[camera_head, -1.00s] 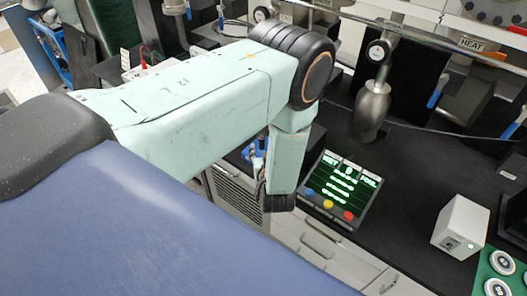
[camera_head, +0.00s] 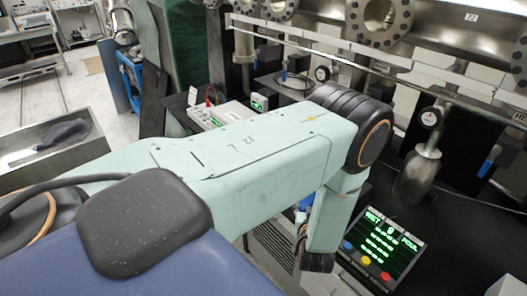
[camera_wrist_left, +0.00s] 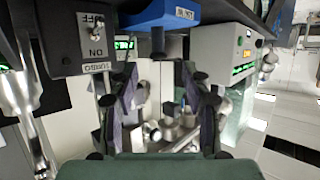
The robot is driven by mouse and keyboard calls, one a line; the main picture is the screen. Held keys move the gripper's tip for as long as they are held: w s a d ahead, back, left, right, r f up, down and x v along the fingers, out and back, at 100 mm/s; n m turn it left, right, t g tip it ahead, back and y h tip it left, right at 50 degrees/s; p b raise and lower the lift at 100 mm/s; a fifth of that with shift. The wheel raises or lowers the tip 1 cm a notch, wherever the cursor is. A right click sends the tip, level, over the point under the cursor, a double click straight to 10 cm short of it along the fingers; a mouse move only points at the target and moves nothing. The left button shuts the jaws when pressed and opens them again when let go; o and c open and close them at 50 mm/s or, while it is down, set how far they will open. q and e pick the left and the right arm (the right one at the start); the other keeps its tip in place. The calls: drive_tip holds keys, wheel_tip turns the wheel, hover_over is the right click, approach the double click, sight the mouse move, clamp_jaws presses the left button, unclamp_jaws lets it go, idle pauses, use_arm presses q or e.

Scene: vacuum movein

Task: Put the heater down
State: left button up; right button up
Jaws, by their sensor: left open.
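I cannot pick out a heater for certain in either view. A sign cut off at the right edge of the head view reads "HE". My left arm crosses the middle of the head view, and its wrist end hangs beside the panel with green digits (camera_head: 382,243). My left gripper (camera_wrist_left: 160,92) shows in the left wrist view with its fingers apart and nothing clearly between them. Beyond the fingers are blurred metal parts, and a dark box with an ON/OFF switch (camera_wrist_left: 92,40) is at the upper left. My right gripper is not in view.
A metal vessel (camera_head: 416,178) with a gauge stands on the dark bench behind the panel. A white box (camera_head: 505,288) is cut off at the lower right. A white instrument (camera_head: 218,114) stands beyond my arm.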

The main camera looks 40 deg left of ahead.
use_arm(q)
drive_tip(key=s+d+f+m+g+h, duration=0.2)
drive_tip(key=s+f+g+h, duration=0.1)
drive_tip(key=s, duration=0.6)
drive_tip(key=s+d+f+m+g+h, duration=0.2)
drive_tip(key=s+d+f+m+h, duration=0.1)
drive_tip(key=s, duration=0.6)
drive_tip(key=s+d+r+m+g+h, duration=0.1)
drive_tip(key=s+d+g, duration=0.1)
drive_tip(key=s, duration=0.6)
drive_tip(key=s+d+r+m+g+h, duration=0.1)
drive_tip(key=s+d+g, duration=0.1)
drive_tip(key=s, duration=0.6)
drive_tip(key=shift+d+g+h, duration=0.4)
drive_tip(key=shift+g, duration=0.4)
drive_tip(key=shift+a, duration=0.1)
